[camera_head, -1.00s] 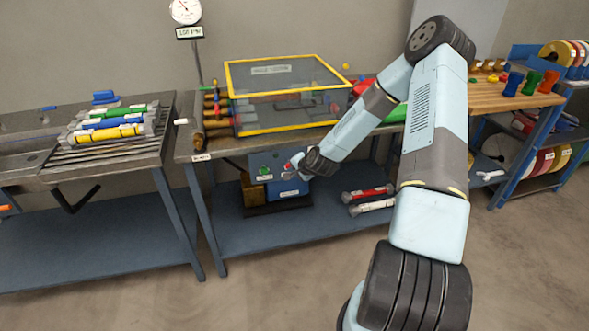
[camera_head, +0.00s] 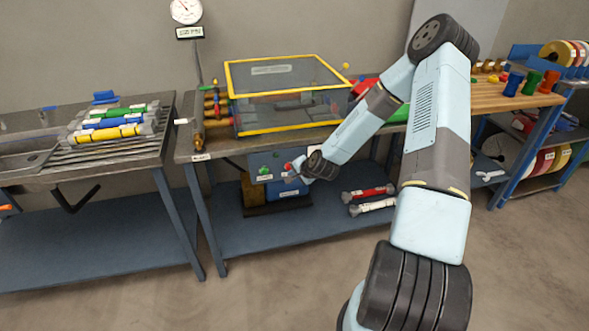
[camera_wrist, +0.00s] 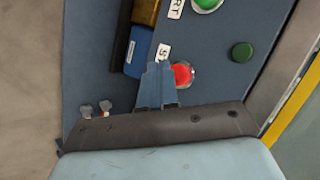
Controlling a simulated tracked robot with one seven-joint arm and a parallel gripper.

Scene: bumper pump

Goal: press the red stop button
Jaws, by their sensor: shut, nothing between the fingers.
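The red stop button (camera_wrist: 182,74) shows on the blue-grey control panel (camera_wrist: 210,45) in the wrist view, partly hidden by my gripper. In the head view the red button (camera_head: 288,167) is a small spot at the panel's right part. My gripper (camera_wrist: 160,68) is shut and empty, its tips in front of the panel just left of the button in the wrist view. Whether it touches the button or the panel I cannot tell. In the head view my gripper (camera_head: 290,178) is at the panel, just below the button.
Two green buttons, one in a pale ring (camera_wrist: 207,3) and one dark (camera_wrist: 242,52), are near the red one. A blue cylinder (camera_wrist: 139,52) lies beside the panel. The yellow-edged clear box (camera_head: 290,95) stands on the bench above. Red and white cylinders (camera_head: 368,192) lie on the lower shelf.

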